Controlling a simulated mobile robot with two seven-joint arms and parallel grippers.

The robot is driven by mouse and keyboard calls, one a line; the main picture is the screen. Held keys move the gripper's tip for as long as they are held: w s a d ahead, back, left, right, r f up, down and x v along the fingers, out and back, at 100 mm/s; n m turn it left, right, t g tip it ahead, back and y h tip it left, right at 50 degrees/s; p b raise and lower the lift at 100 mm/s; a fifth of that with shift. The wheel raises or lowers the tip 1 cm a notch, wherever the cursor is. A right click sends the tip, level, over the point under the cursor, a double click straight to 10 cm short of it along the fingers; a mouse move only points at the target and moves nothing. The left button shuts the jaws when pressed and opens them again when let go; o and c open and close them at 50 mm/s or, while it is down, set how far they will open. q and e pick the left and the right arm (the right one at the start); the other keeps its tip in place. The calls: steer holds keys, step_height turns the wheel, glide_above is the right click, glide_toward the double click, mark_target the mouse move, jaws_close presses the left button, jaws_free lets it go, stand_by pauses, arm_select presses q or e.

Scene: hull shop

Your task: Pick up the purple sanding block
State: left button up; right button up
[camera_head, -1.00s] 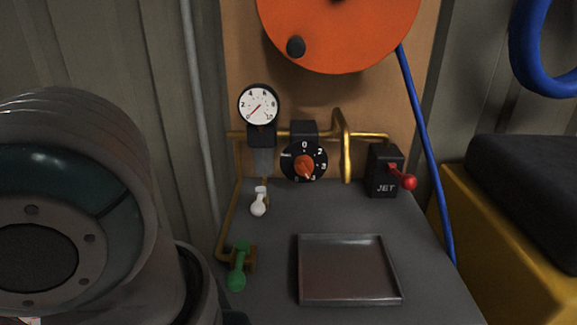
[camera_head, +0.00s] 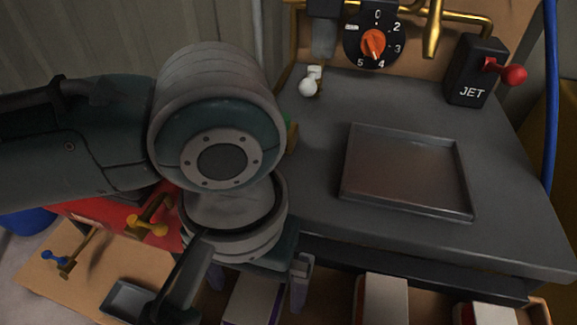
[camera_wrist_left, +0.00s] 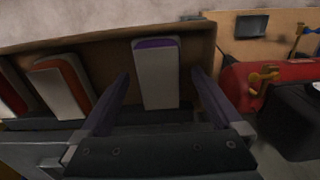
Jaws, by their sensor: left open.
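The purple sanding block, pale grey with a purple edge, stands in a brown wooden bin. It shows low in the head view (camera_head: 247,306) and at the middle of the left wrist view (camera_wrist_left: 157,82). My left gripper (camera_head: 258,285) is open and points down above the block. In the left wrist view its two fingers (camera_wrist_left: 160,73) lie on either side of the block, with gaps on both sides and nothing held. My arm hides part of the bin in the head view. My right gripper is not in view.
Two similar blocks, one orange-edged (camera_wrist_left: 62,88) and one red-edged (camera_wrist_left: 10,98), stand in the same bin. The dark bench with a metal tray (camera_head: 405,172) is beside my left arm. A red object with a brass valve (camera_head: 148,226) is at left.

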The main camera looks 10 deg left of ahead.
arm_select(q)
steer(key=shift+f, duration=0.6)
steer(key=c, duration=1.5)
steer(key=shift+o, duration=0.2)
steer(key=shift+r, duration=0.15)
